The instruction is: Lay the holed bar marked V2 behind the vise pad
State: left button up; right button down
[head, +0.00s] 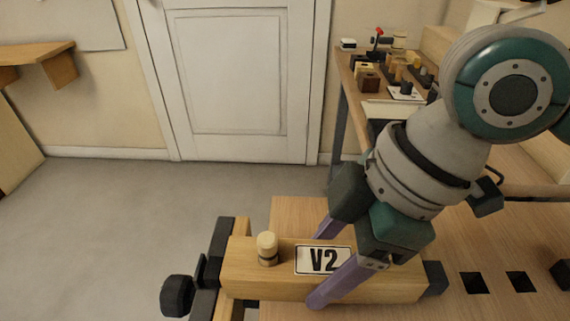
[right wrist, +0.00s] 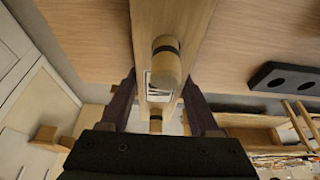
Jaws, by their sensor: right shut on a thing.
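A pale wooden bar marked V2 (head: 245,284) lies crosswise at the near bench edge in the head view. A light peg with a dark band (head: 267,249) stands on its left part. My right gripper (head: 326,264) is shut on the bar, one purple finger on each long side, with the label between them. The bar also shows between the fingers in the right wrist view (right wrist: 190,22). The dark vise frame (head: 214,262) with a black knob (head: 177,294) is at the bar's left end. I cannot pick out the vise pad for sure. My left gripper is out of view.
A dark block (head: 435,278) is at the bar's right end, and square holes (head: 474,283) lie beyond it in the bench. A black bar with round holes (right wrist: 285,78) shows in the right wrist view. A back table (head: 378,109) carries several small blocks.

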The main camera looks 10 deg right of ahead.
dwell(0.3)
jog(key=shift+f, duration=0.1)
jog(key=shift+c, duration=0.2)
grip_release()
jog(key=shift+o, duration=0.2)
jog(key=p+v, duration=0.7)
jog(key=p, duration=0.1)
jog(key=shift+d, duration=0.1)
dwell(0.4)
dwell(0.3)
